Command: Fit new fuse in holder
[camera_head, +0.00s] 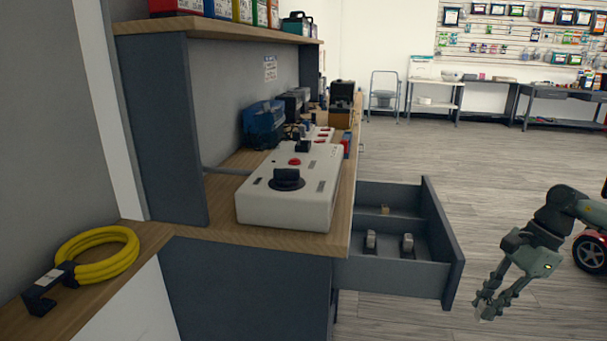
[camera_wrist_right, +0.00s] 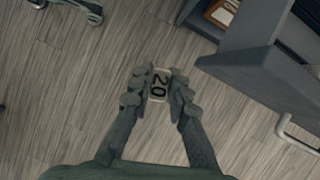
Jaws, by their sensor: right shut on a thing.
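My right gripper (camera_head: 489,304) hangs over the floor, to the right of the open drawer and apart from it. In the right wrist view the right gripper (camera_wrist_right: 159,88) is shut on a small pale fuse (camera_wrist_right: 159,86) marked "20", held between the two fingertips. The fuse is tiny and pale in the head view (camera_head: 486,314). A white box (camera_head: 262,205) with a black knob (camera_head: 287,180) and a red button (camera_head: 295,162) stands on the workbench. I cannot tell which part is the fuse holder. My left gripper is not in view.
The open grey drawer (camera_head: 455,250) holds two small grey pieces (camera_head: 370,240) (camera_head: 407,243) in front and a tan one (camera_head: 385,210) behind. A yellow coiled cable (camera_head: 97,255) lies at left. A red-bodied wheeled thing (camera_head: 590,252) stands at right. Open floor (camera_head: 460,160) lies beyond the drawer.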

